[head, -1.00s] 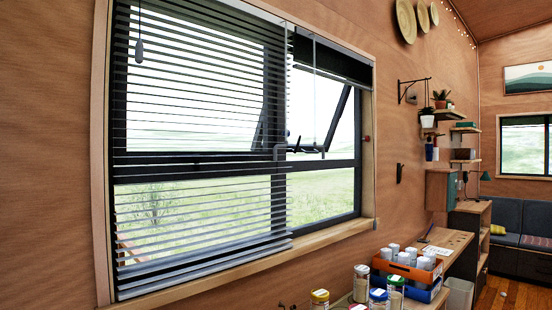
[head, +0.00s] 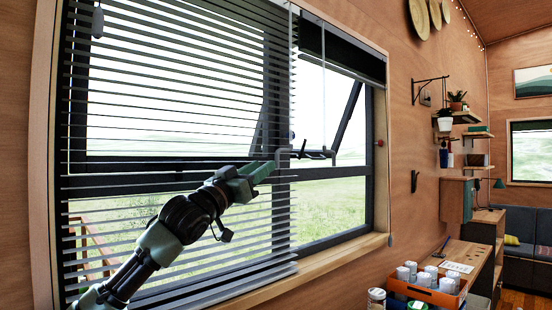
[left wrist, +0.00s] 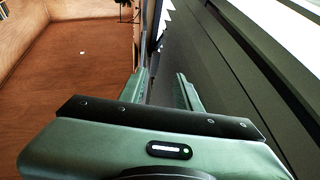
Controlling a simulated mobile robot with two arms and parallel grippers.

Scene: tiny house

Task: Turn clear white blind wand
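A thin pale wand (head: 290,80) hangs at the right edge of the lowered slatted blind (head: 175,85) in the head view. A light grey hooked end (head: 279,155) shows near its bottom, by the window's middle bar. My left gripper (head: 268,168) is close in front of the blind, its green fingertips just left of and below that hooked end. I cannot tell whether they touch it. In the left wrist view the two green fingers (left wrist: 163,90) are apart, with nothing clearly held between them. My right gripper is not in view.
A second, raised dark blind (head: 340,57) and a thin line (head: 323,90) hang to the right. A dark window handle (head: 315,153) lies beside the wand. A wooden sill (head: 315,270) runs below. An orange crate (head: 425,292) with several jars stands at lower right.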

